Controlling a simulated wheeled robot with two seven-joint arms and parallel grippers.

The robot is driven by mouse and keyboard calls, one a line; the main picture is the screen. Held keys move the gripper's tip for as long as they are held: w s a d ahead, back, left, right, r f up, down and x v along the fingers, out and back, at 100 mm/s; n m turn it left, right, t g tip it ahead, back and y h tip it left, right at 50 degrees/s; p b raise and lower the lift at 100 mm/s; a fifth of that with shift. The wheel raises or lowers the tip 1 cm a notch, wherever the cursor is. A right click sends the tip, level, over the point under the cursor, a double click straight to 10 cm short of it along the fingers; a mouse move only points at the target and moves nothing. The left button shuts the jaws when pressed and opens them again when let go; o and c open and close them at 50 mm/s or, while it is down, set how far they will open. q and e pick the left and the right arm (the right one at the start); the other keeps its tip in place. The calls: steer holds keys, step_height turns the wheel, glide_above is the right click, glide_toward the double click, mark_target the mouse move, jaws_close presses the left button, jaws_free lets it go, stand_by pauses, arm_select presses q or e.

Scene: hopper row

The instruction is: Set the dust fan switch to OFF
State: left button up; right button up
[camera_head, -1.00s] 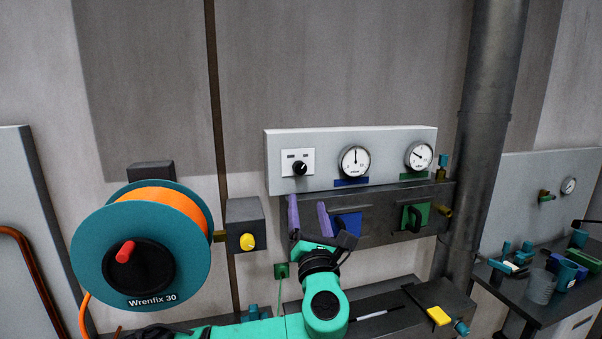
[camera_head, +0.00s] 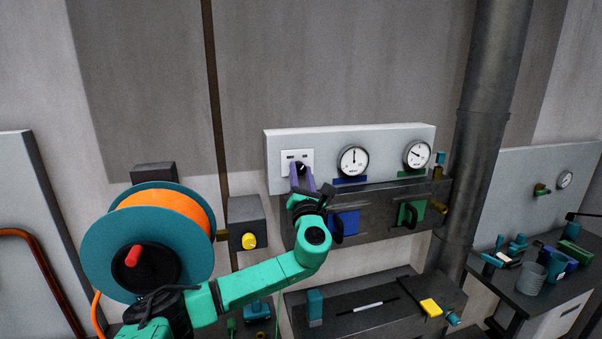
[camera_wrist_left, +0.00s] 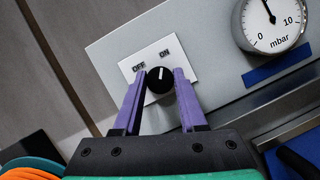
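The dust fan switch is a black round knob (camera_wrist_left: 160,82) on a white plate (camera_wrist_left: 150,58) marked OFF on the left and ON on the right. In the left wrist view its white pointer line points towards ON. In the head view the plate (camera_head: 286,158) shows at the left end of the grey panel, with the knob partly hidden. My left gripper (camera_wrist_left: 160,76) is open, its purple fingers on either side of the knob. I cannot tell whether they touch it. It also shows in the head view (camera_head: 300,168). My right gripper is not in view.
Two gauges (camera_head: 353,161) (camera_head: 416,155) sit right of the switch. A hose reel (camera_head: 100,250) and a box with a yellow knob (camera_head: 249,240) stand left. A pipe (camera_head: 487,130) rises on the right.

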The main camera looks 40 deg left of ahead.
arm_select(q)
jaws_close()
steer(key=shift+f+n+g+y+b, duration=0.25)
steer(key=shift+n+g+y+b, duration=0.2)
steer(key=shift+n+b, duration=0.65)
steer(key=n+g+y+b, duration=0.1)
steer(key=n+b, duration=0.1)
steer(key=n, duration=0.1)
steer(key=n+g+y+b, duration=0.1)
steer(key=n+g+b, duration=0.1)
steer(key=n+b, duration=0.1)
steer(key=shift+w+d+n+y+b, duration=0.1)
steer(key=shift+n+y+b, duration=0.2)
steer(key=shift+n, duration=0.4)
steer(key=n+g+b, duration=0.1)
steer(key=n, duration=0.1)
steer(key=n+g+b, duration=0.1)
steer(key=n, duration=0.2)
steer(key=shift+r+g+y, duration=0.1)
steer(key=shift+g+y, duration=0.15)
steer(key=shift+w+r+n+g+b, duration=0.15)
steer(key=shift+n+g+b, duration=0.9)
steer(key=shift+n, duration=1.55)
steer(key=shift+g+p, duration=0.3)
steer(key=shift+g, duration=0.05)
steer(key=o, duration=1)
jaws_free()
steer(key=shift+r, duration=0.1)
steer(key=shift+o, duration=0.2)
